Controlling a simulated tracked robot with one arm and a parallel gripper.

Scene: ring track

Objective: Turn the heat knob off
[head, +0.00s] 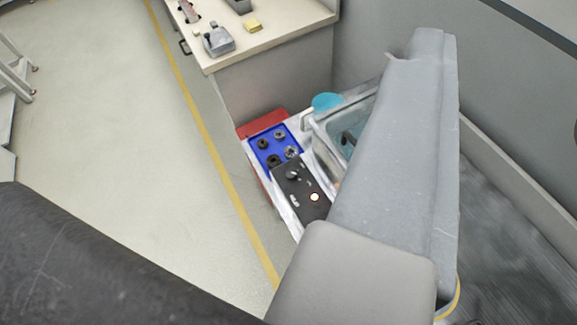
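The heat knob appears to be the small knob (293,175) on a black control panel (309,209) near the middle of the head view. The panel lies on a narrow light bench. A small round light (314,197) on the panel glows white-orange. The knob's setting is too small to read. No gripper fingertips can be made out. Large grey parts, probably mine, fill the lower middle and right and hide the bench's near end. Nothing is seen touching the knob.
A blue tray (265,143) with several dark round pieces sits beyond the panel, with a red block (262,122) behind it. A clear-walled basin (326,147) stands to the right, near a teal round object (326,101). A cabinet (275,80) stands behind. Open floor (110,130) lies left.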

